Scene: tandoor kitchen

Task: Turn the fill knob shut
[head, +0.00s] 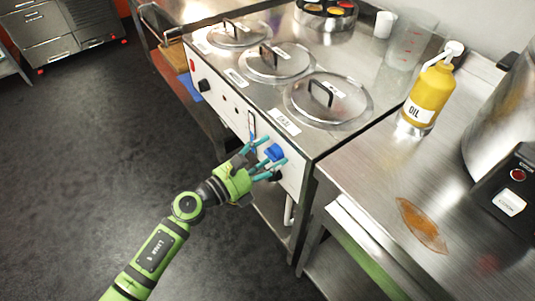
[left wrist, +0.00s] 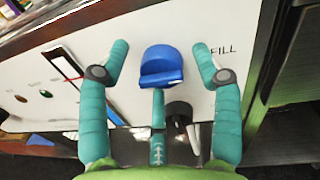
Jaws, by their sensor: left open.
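The blue fill knob (head: 274,152) sits on the white front panel of the steel counter unit. In the left wrist view the knob (left wrist: 162,68) is close ahead, beside a printed "FILL" label (left wrist: 223,49). My left gripper (head: 268,156) is open at the panel, its teal fingers around the knob. In the left wrist view one finger of the gripper (left wrist: 162,58) is on each side of the knob, with visible gaps. A third teal finger is below the knob; I cannot tell whether it touches. My right gripper is not in view.
A black knob (left wrist: 178,113) is just below the blue one. Several lidded wells, including the nearest lid (head: 328,98), are on top of the unit. A yellow oil bottle (head: 429,92) stands on the steel counter at right, near a brown spill (head: 421,225). The dark floor (head: 85,130) at left is clear.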

